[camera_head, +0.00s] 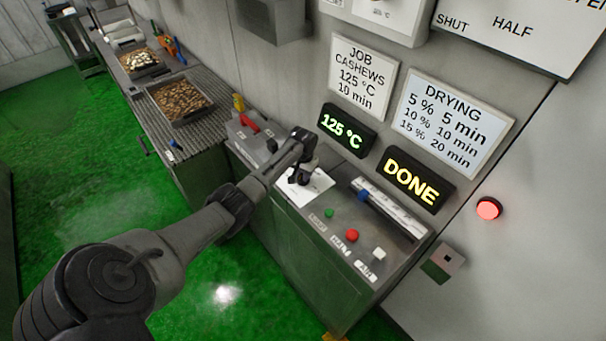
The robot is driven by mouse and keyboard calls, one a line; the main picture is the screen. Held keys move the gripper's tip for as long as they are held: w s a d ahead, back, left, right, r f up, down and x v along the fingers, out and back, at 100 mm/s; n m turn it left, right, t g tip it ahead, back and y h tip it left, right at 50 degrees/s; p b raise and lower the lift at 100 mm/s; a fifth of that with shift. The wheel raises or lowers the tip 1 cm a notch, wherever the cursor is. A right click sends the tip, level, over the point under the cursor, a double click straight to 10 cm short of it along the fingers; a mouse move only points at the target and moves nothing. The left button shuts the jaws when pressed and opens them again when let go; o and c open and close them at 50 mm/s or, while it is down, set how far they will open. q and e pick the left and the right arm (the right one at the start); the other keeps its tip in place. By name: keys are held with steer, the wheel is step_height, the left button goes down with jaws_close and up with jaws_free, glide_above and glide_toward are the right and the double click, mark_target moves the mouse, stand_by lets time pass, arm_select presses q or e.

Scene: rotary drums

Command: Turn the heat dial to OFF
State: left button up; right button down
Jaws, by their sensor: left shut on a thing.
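The heat dial is mostly hidden by my left gripper (302,174), which reaches down onto the white dial plate (318,186) at the left end of the grey control console (300,222). My left gripper is shut on the dial. The plate's markings and the dial's pointing direction cannot be made out. A green display (342,129) above the console reads 125 °C. A yellow display (411,179) to its right reads DONE. My right gripper is not in view.
The console also bears a green button (329,213), a red button (352,235), a white switch (379,253) and a slider with a blue knob (363,195). A grey box with a red handle (249,123) stands left of the dial. A red lamp (488,208) glows on the wall.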

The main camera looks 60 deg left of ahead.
arm_select(q)
jaws_close()
steer(key=shift+r, duration=0.1)
